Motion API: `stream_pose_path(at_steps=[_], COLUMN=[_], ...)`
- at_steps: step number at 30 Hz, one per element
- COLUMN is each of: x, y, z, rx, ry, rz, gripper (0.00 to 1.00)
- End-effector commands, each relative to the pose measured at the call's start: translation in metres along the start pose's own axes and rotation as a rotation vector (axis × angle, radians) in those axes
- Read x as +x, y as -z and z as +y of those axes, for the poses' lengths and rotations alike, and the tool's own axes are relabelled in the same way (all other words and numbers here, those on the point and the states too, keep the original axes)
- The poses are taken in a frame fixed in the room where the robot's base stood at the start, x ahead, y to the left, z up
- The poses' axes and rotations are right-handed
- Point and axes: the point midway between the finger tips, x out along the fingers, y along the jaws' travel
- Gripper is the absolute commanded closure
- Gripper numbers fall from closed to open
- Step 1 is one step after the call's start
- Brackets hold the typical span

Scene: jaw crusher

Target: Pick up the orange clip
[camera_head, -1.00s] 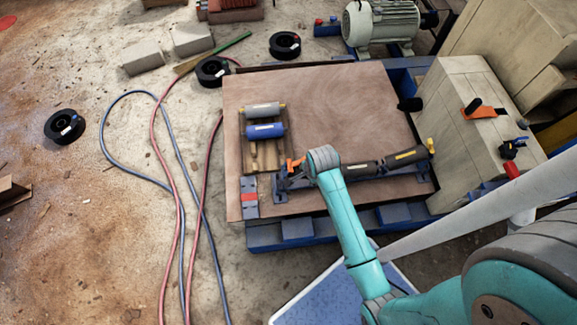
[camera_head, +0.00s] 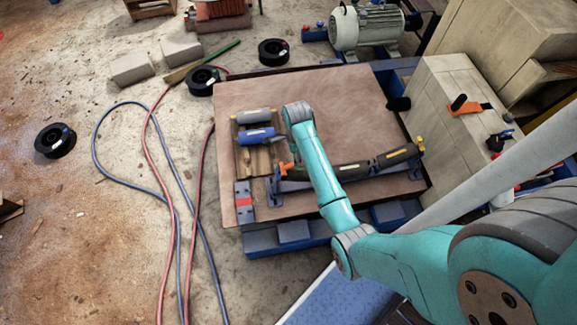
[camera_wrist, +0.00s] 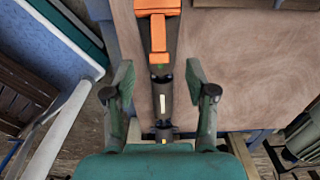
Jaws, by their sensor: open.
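The orange clip (camera_head: 287,168) shows in the head view at the left end of a long dark bar on the bench, beside my arm. In the wrist view, an orange piece (camera_wrist: 158,32) with a wide block and a narrower stem lies at the top centre, in line with the dark bar (camera_wrist: 162,95). My gripper (camera_wrist: 160,70) is open, its two fingers apart on either side of the bar in the picture. The orange piece appears beyond the fingertips, with nothing held.
A grey roller (camera_head: 253,116) and a blue roller (camera_head: 257,135) lie on a small wooden pallet left of the arm. The brown board (camera_head: 345,95) is clear behind the bar.

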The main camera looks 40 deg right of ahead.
Motion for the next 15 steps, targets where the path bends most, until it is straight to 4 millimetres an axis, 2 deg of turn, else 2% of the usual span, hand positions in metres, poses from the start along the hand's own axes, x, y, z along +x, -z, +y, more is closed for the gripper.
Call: stream_pose_path(at_steps=[8, 15], x=[0.020, 0.053], y=[0.001, 0.003], z=[0.001, 0.002], rx=[-0.001, -0.001], ry=[-0.001, -0.001], rz=[0.000, 0.000], gripper=[0.44, 0.44])
